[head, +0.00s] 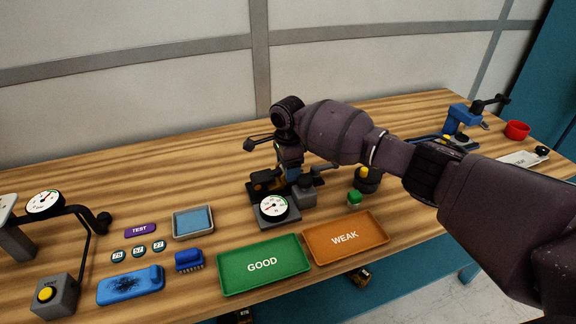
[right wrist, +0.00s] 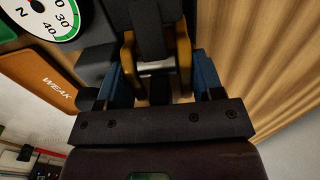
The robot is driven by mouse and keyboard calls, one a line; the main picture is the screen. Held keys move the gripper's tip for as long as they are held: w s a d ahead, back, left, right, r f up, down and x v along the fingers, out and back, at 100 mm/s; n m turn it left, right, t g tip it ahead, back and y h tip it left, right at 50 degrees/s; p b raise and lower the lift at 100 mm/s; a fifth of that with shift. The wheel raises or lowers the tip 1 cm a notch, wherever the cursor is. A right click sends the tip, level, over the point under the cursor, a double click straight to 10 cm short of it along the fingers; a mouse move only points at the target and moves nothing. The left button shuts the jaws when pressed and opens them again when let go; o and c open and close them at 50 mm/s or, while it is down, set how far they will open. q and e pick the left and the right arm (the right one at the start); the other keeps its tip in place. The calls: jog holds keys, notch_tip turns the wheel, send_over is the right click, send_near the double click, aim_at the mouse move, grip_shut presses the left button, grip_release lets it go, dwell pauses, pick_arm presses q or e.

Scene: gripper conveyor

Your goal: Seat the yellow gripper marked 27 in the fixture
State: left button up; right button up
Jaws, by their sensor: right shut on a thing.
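My right gripper (head: 290,176) reaches down over the fixture (head: 262,222), a dark block with a round white dial (head: 273,207) at its front. In the right wrist view the blue fingers of my right gripper (right wrist: 160,80) stand on both sides of the yellow gripper (right wrist: 128,62) and are shut on it. A dark upright part and a pale metal bar lie between its yellow sides. In the head view only a little of the yellow gripper (head: 262,187) shows at the fixture. Its mark is not readable, and its seating is hidden. My left gripper is not in view.
A green GOOD tray (head: 233,283) and an orange WEAK tray (head: 322,250) lie in front of the fixture. A green button (head: 354,198) stands to its right. Round number tags (head: 138,251), a blue brush (head: 188,258) and a grey tray (head: 178,233) lie left.

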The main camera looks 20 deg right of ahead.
jog(key=shift+f, duration=0.5)
dwell(0.3)
jog(key=o, duration=1.1)
jog(key=shift+f, duration=0.1)
